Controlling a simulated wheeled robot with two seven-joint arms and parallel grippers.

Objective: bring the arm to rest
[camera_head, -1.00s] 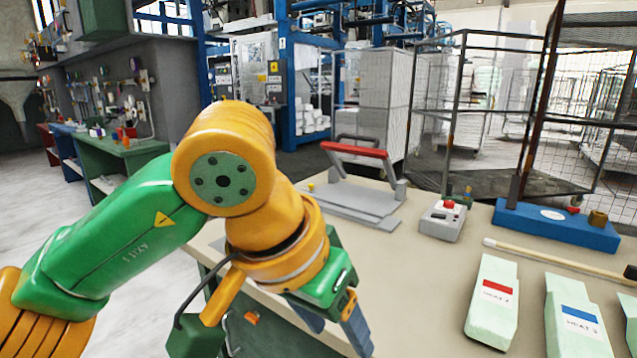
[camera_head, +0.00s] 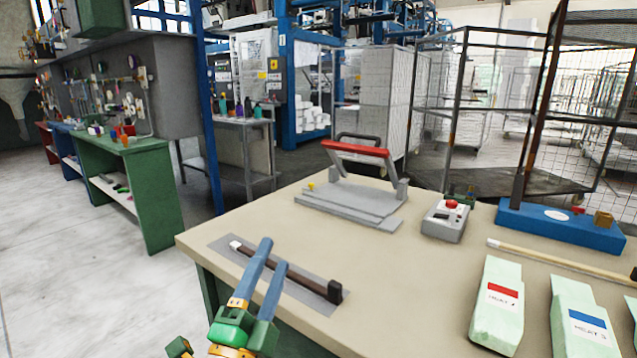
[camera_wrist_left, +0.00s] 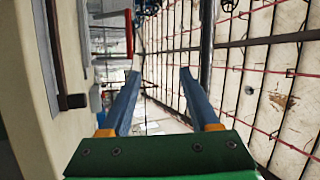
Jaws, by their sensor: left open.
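My left gripper (camera_head: 267,262) shows at the lower left of the head view, over the near left part of the table. Its two blue fingers point up and away and are apart, with nothing between them. In the left wrist view the gripper (camera_wrist_left: 160,75) is also open and empty, with the table's edge to the left. A dark bar with a white end (camera_head: 290,272) lies on a grey mat (camera_head: 222,241) on the table, partly behind the fingers. My right gripper is not in view.
On the table (camera_head: 400,290) stand a grey press with a red handle (camera_head: 355,148), a grey box with a red button (camera_head: 446,219) and a blue base (camera_head: 560,227). A pale rod (camera_head: 540,257) and foam pieces (camera_head: 498,305) lie at the right. The floor at left (camera_head: 70,270) is clear.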

